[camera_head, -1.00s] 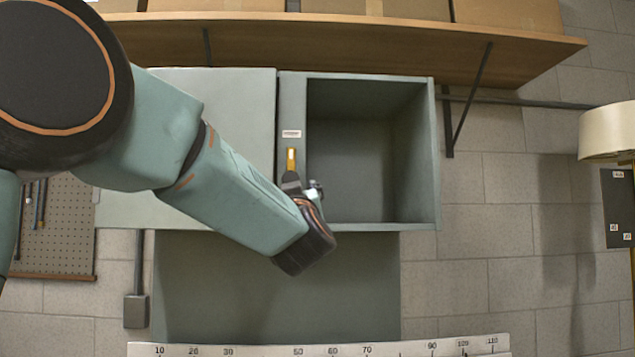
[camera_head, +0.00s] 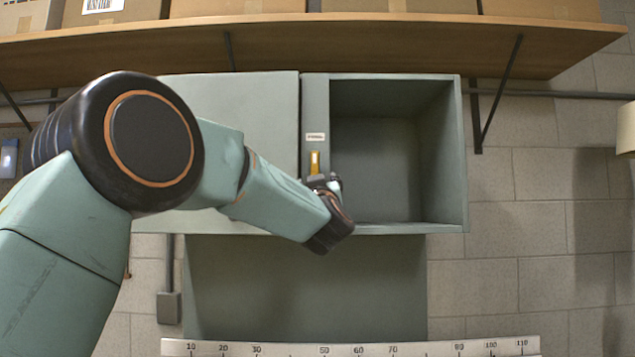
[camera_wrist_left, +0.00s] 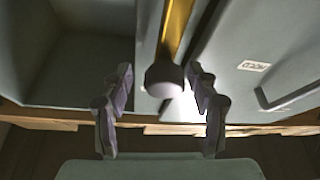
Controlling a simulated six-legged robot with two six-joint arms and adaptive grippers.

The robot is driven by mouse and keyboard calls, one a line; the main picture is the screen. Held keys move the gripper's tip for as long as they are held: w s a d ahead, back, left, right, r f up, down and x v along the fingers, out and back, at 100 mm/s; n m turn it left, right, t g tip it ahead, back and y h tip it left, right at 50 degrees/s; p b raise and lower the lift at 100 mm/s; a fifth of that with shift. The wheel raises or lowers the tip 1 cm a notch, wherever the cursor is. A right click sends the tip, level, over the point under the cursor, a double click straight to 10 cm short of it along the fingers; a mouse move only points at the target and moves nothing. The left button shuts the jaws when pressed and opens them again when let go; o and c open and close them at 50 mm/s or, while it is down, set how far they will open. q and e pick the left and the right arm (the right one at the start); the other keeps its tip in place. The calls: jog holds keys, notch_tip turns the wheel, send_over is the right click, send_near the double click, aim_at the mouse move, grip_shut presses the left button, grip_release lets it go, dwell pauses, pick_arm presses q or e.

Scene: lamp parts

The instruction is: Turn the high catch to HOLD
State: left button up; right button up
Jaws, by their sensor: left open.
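The high catch is a yellow lever (camera_head: 315,162) on the narrow strip between the closed grey door and the open compartment. It stands upright below a small white label (camera_head: 316,137), too small to read. My left gripper (camera_head: 326,183) is at the lever's lower end and partly hides it. The open fingers of my left gripper (camera_wrist_left: 160,88) stand on either side of the knob, with gaps visible. My right gripper is not in view.
The open compartment (camera_head: 383,165) is empty, to the right of the catch. The door (camera_head: 240,120) is on the left; a white label (camera_wrist_left: 253,66) shows in the wrist view. A wooden shelf (camera_head: 400,45) with cardboard boxes runs above. A numbered scale strip (camera_head: 350,348) runs below.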

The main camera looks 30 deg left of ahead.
pick_arm(q)
jog(key=shift+s+a, duration=0.2)
jog(key=shift+a, duration=0.35)
jog(key=shift+c, duration=1)
jog(key=shift+w+d, duration=0.2)
jog(key=shift+d, duration=0.25)
jog(key=c, duration=0.4)
jog(key=shift+s+a, duration=0.1)
jog(key=shift+a, duration=0.1)
jog(key=c, duration=0.5)
jog(key=shift+d, duration=0.1)
grip_shut()
